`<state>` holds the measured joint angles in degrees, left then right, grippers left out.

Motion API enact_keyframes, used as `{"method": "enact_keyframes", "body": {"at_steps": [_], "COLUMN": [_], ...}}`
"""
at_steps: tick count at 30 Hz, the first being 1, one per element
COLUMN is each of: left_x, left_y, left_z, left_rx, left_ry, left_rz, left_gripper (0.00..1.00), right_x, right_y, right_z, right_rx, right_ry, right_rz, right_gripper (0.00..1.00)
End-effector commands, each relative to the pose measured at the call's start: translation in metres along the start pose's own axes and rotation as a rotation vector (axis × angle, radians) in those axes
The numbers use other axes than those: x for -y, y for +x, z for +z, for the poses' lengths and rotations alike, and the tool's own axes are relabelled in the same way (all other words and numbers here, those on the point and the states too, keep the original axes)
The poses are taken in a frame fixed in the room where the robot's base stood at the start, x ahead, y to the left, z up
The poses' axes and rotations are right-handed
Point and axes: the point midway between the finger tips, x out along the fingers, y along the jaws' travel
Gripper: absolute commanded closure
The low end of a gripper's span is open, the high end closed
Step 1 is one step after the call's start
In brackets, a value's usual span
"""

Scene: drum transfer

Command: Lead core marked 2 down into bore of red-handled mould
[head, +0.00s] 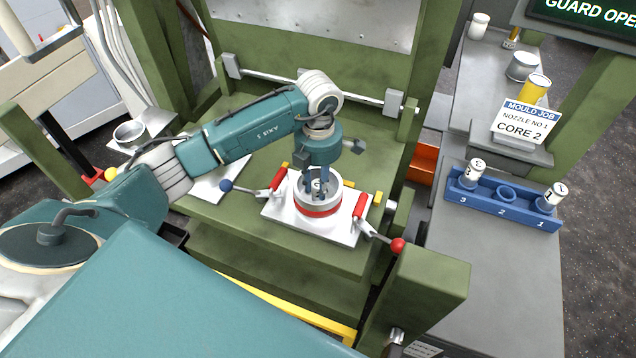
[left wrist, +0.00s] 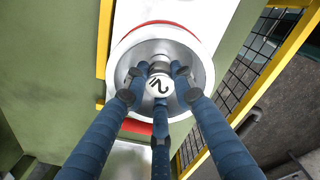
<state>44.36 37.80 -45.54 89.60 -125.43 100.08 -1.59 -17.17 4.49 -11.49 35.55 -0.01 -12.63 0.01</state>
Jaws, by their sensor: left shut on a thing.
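The round white mould (head: 318,212) with a red band sits on a white plate (head: 275,214) between two red-handled clamps (head: 277,178) (head: 360,206). My left gripper (head: 318,190) points down over the mould, its fingers at the mouth. It is shut on the core marked 2 (left wrist: 160,86), whose numbered top shows between three blue fingers in the left wrist view. The core appears roughly centred within the mould's ring (left wrist: 200,62). The fingers and core hide the bore, so how deep the core sits cannot be told. My right gripper is not in view.
A blue rack (head: 525,213) at right holds cores in slots 3 (head: 472,172) and 1 (head: 551,198); slot 2 (head: 507,193) is empty. Green press posts flank the mould. A red ball knob (head: 398,245) juts out at front right.

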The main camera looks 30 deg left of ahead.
Motion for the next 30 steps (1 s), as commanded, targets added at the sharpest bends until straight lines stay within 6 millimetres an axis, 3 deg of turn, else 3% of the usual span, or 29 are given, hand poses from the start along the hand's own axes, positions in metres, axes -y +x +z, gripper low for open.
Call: {"method": "enact_keyframes", "body": {"at_steps": [5, 6, 9, 20, 30], "left_x": [0.0, 0.0, 0.0, 0.0, -0.001], "left_y": [-0.001, -0.001, -0.001, -0.006, -0.072], "left_z": [0.0, 0.0, 0.0, 0.001, 0.001], "left_rx": [0.001, 0.001, 0.001, 0.002, 0.005], "left_ry": [0.0, 0.0, 0.0, 0.0, 0.001], "left_rz": [0.001, 0.001, 0.001, 0.001, 0.004], "left_gripper": [1.0, 0.67, 0.53, 0.53, 0.53], "right_x": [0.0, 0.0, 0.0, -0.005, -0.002], "right_y": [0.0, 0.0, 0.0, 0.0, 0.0], "right_z": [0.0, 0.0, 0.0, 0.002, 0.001], "right_rx": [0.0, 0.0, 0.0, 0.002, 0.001], "right_ry": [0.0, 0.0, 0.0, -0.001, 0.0], "right_rz": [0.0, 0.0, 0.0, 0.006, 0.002], "right_gripper": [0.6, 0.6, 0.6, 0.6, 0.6]}}
